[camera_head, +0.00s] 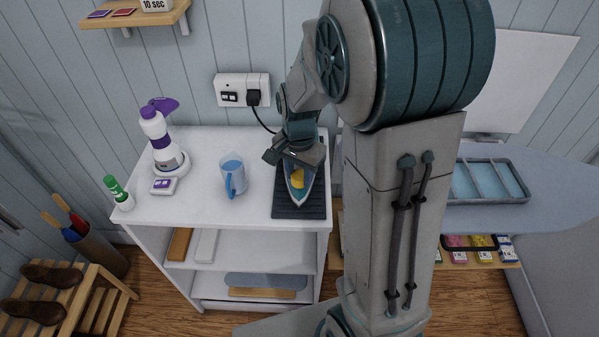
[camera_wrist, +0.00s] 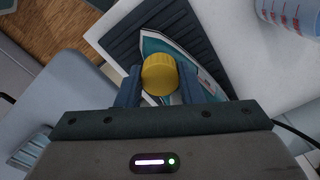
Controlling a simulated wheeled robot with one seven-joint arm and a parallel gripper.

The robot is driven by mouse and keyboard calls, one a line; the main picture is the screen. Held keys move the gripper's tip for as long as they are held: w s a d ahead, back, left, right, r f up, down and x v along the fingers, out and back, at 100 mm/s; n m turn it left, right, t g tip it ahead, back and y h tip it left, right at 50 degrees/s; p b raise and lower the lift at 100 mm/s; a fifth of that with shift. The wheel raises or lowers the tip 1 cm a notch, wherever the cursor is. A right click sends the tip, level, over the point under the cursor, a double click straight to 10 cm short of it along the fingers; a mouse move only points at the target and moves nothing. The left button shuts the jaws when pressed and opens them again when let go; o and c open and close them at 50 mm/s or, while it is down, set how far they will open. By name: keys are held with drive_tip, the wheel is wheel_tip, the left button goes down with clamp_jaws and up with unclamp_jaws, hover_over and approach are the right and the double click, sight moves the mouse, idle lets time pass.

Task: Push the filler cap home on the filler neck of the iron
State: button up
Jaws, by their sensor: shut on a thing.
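The iron (camera_head: 301,192) lies on a dark ribbed mat (camera_head: 313,211) at the right end of the white cabinet top. The yellow filler cap (camera_head: 298,179) shows over the iron. In the wrist view the yellow cap (camera_wrist: 160,74) sits between my two dark fingers, with the teal and white iron (camera_wrist: 190,70) beyond it. My gripper (camera_wrist: 158,88) is shut on the cap, above the iron. The filler neck is hidden behind the cap and fingers, so I cannot tell whether the cap touches it.
A blue-handled measuring jug (camera_head: 233,178), a white and purple steamer (camera_head: 163,140) and a green-capped bottle (camera_head: 118,193) stand left of the mat. A plug (camera_head: 254,97) and cord hang behind. The ironing board (camera_head: 545,215) is at the right. The cabinet top's front middle is clear.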

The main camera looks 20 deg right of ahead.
drive_tip(key=o, duration=1)
wheel_tip(320, 180, up, 14)
drive_tip(key=shift+f, duration=0.1)
drive_tip(key=s+f+n+t, duration=0.1)
drive_tip(key=s+n, duration=0.2)
drive_tip(key=s, duration=0.1)
drive_tip(key=s+f+n+t, duration=0.1)
drive_tip(key=s+n, duration=0.2)
drive_tip(key=s, duration=0.2)
drive_tip(key=s+f+n+t, duration=0.1)
drive_tip(key=s+n, duration=0.2)
drive_tip(key=s, duration=0.2)
drive_tip(key=shift+s+d+f+n, duration=0.1)
drive_tip(key=shift+s+f+n, duration=0.1)
drive_tip(key=shift+n, duration=0.2)
